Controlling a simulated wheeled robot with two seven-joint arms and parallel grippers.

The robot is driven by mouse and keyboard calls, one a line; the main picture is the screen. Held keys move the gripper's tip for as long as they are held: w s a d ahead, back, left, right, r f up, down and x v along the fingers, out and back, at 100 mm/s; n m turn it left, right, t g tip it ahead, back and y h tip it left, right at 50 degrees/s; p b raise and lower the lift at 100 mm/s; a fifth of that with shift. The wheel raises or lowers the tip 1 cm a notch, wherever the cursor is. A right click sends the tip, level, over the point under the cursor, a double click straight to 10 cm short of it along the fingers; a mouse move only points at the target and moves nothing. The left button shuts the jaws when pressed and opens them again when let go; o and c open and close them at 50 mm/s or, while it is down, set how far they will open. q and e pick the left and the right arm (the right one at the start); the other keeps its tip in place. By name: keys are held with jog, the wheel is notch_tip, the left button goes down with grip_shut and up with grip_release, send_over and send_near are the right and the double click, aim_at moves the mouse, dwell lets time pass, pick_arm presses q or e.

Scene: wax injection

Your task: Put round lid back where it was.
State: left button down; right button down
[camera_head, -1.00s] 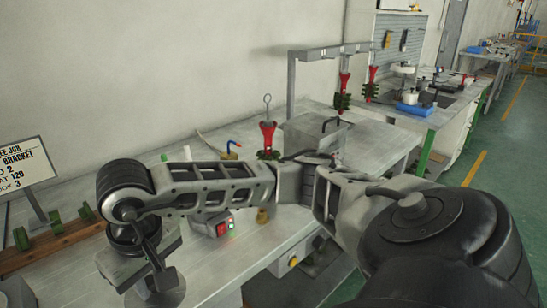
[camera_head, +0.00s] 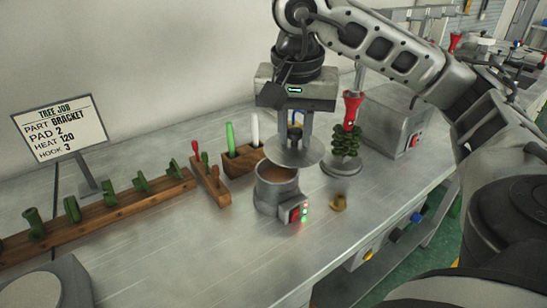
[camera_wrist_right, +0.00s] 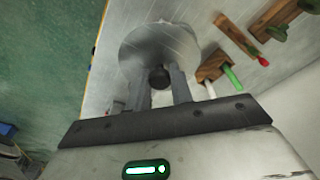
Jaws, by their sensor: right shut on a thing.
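The round lid (camera_head: 302,155) is a grey metal disc. My right gripper (camera_head: 295,138) is shut on its knob; the dark knob (camera_wrist_right: 158,77) shows between the fingers in the wrist view, with the lid (camera_wrist_right: 150,42) beyond. The lid looks roughly level and overlaps the back right of the wax pot's opening in the head view. The small grey pot (camera_head: 270,197) stands open with brown wax inside. Whether the lid touches the rim cannot be told. My left gripper is not in view.
A wooden block (camera_head: 238,164) with a green and a white stick stands behind the pot. A red-topped stand with a green tree (camera_head: 346,141) is close to the lid's right. The front of the bench is clear.

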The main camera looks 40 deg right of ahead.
aim_at(279, 139)
jog(key=w+f, duration=0.1)
jog(key=w+d, duration=0.1)
jog(key=w+f, duration=0.1)
jog(key=w, duration=0.1)
jog(key=shift+d+f+b, duration=0.3)
jog(key=shift+d+b, duration=0.05)
jog(key=shift+b, duration=0.05)
jog(key=w+f, duration=0.1)
jog(key=f, duration=0.1)
jog(key=w+d+f, duration=0.1)
jog(key=f, duration=0.2)
jog(key=w+d+f+p, duration=0.1)
jog(key=w+f, duration=0.1)
jog(key=shift+f, duration=0.55)
jog(key=shift+f, duration=0.35)
jog(key=c, duration=1.2)
grip_release()
jog(key=shift+c, duration=0.2)
